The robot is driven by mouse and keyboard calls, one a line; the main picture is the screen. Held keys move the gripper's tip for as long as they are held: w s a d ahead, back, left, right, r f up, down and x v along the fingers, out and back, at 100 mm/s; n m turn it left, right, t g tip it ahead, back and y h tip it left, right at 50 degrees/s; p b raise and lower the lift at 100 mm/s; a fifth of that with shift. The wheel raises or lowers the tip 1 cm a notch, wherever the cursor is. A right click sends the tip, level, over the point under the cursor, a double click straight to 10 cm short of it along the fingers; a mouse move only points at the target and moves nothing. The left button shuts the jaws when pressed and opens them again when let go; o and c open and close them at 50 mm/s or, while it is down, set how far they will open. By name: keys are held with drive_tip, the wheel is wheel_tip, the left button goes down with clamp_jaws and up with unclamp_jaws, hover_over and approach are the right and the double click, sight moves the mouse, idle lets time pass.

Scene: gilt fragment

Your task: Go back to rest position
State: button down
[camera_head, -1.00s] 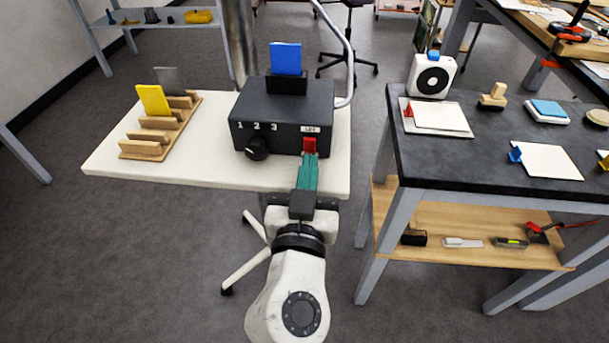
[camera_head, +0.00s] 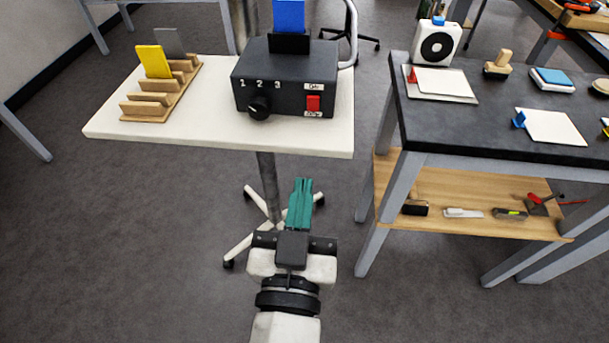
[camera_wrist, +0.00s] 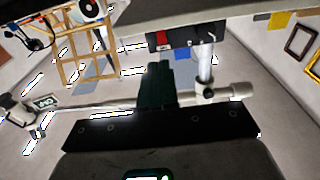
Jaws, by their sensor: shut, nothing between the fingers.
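My gripper (camera_head: 300,203) has green fingers that are shut with nothing between them. In the head view it is in front of and below the front edge of the white tabletop (camera_head: 215,138), apart from it. The black control box (camera_head: 280,80) stands on that tabletop, with a dial (camera_head: 258,107) marked 1, 2, 3 and a red switch (camera_head: 313,103) on its front. A blue card (camera_head: 290,15) stands upright in the slot on top of the box. In the wrist view the shut fingers (camera_wrist: 157,82) point toward the table's underside.
A wooden rack (camera_head: 160,93) with a yellow card (camera_head: 154,61) and a grey card (camera_head: 170,42) stands left of the box. A dark-topped workbench (camera_head: 480,130) with a lower wooden shelf (camera_head: 440,195) is close on the right.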

drive_tip(key=shift+s, duration=0.15)
idle(0.5)
drive_tip(key=w+d+f+m+g+h, duration=0.2)
drive_tip(key=d+f+g+h, duration=0.3)
drive_tip(key=d+f, duration=0.7)
drive_tip(key=s+d+f+g+y, duration=0.1)
drive_tip(key=s+d+f+g, duration=0.2)
drive_tip(key=d+f, duration=0.3)
drive_tip(key=s+d+f+g, duration=0.3)
drive_tip(key=d+f+g, duration=0.1)
drive_tip(key=d, duration=0.3)
drive_tip(key=s+d+f+n+g+y, duration=0.1)
drive_tip(key=s+d+f+g+y, duration=0.2)
drive_tip(key=s, duration=0.4)
drive_tip(key=s+d+f+n+g+y, duration=0.1)
drive_tip(key=s+d+f+g, duration=0.15)
drive_tip(key=s+f, duration=0.35)
wheel_tip(320, 180, up, 13)
drive_tip(key=s+p, duration=0.1)
drive_tip(key=p, duration=1.1)
drive_tip(key=shift+a+g, duration=0.35)
drive_tip(key=shift+a, duration=0.05)
